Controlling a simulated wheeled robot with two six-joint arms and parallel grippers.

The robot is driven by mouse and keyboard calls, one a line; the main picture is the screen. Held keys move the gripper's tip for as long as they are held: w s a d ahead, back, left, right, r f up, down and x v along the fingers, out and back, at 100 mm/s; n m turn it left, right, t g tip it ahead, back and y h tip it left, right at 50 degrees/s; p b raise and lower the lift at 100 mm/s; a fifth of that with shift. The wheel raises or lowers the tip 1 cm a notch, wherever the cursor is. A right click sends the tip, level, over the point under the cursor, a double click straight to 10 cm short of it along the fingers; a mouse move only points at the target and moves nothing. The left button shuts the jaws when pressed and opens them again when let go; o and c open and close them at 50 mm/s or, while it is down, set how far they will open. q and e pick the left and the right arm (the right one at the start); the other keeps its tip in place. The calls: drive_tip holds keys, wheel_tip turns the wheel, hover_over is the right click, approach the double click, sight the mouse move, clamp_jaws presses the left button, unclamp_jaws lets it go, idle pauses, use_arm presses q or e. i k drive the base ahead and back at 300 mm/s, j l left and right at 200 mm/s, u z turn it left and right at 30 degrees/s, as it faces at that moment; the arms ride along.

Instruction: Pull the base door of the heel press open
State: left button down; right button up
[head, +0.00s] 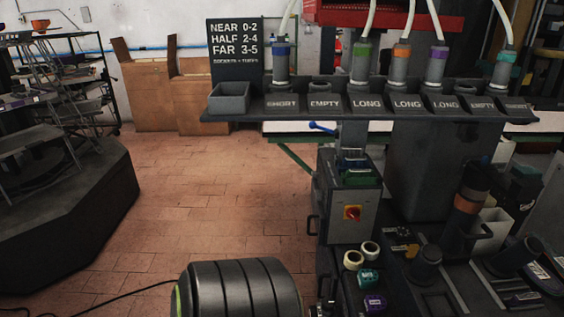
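A dark machine stands right of centre, and I take it to be the heel press. Its grey box (352,212) has a red and yellow rotary switch (352,213) on the front. A black bar handle (312,225) sticks out from the box's left side. A blue-knobbed lever (321,128) is above it. I cannot make out a base door for certain, nor whether it is open. The lower part of the machine is cut off by the picture's bottom edge. Neither of my grippers shows clearly in this view.
A ribbed black cylinder (240,289) fills the bottom centre. A labelled rack (370,105) holds several colour-banded tubes. Rolls and tools crowd the lower right. A dark platform (70,205) stands at left, cardboard boxes (160,95) behind. The tiled floor (215,190) between is clear.

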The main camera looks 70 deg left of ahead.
sight(326, 270)
drive_tip(key=u, duration=1.8)
